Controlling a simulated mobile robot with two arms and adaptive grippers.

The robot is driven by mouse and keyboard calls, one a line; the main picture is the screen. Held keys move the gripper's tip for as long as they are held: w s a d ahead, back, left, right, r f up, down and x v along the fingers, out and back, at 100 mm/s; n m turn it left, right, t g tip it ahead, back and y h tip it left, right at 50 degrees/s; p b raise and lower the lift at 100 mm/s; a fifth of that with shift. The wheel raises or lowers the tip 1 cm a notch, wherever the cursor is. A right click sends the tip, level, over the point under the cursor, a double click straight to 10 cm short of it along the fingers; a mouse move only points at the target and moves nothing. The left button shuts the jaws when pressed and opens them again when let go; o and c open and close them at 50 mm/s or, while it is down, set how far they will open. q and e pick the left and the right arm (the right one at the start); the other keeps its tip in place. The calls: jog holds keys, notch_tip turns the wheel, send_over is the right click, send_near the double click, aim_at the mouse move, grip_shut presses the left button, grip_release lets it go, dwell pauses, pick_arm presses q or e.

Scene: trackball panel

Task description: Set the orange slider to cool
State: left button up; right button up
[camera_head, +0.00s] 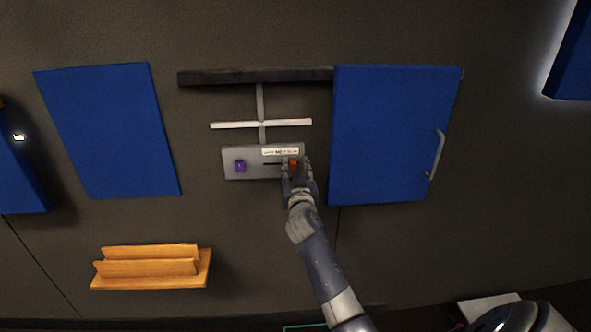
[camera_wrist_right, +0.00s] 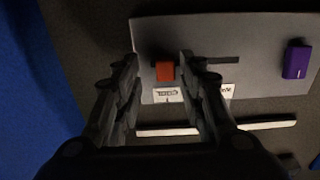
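The orange slider (camera_head: 293,164) sits near the right end of a dark slot on a grey panel (camera_head: 227,171). In the right wrist view, which shows the panel turned over, the orange slider (camera_wrist_right: 165,71) is at the left of the slot (camera_wrist_right: 222,60). My right gripper (camera_head: 297,166) is at the panel, its fingers on either side of the slider. In the wrist view the right gripper (camera_wrist_right: 159,62) is open, with a wider gap on the left of the slider than on the right. White labels (camera_wrist_right: 167,95) sit beside the slot; their words are too blurred to read.
A purple knob (camera_head: 240,166) is on the panel's left part. A white crossbar (camera_head: 235,125) and a dark shelf (camera_head: 220,76) are above. A blue door (camera_head: 385,135) with a handle is right, a blue board (camera_head: 107,132) left, and an orange rack (camera_head: 150,283) lower left.

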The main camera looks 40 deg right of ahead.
jog(key=shift+a, duration=0.1)
jog(key=shift+s+a, duration=0.15)
jog(key=v, duration=1.1)
jog(key=shift+s, duration=0.3)
jog(key=shift+f, duration=0.1)
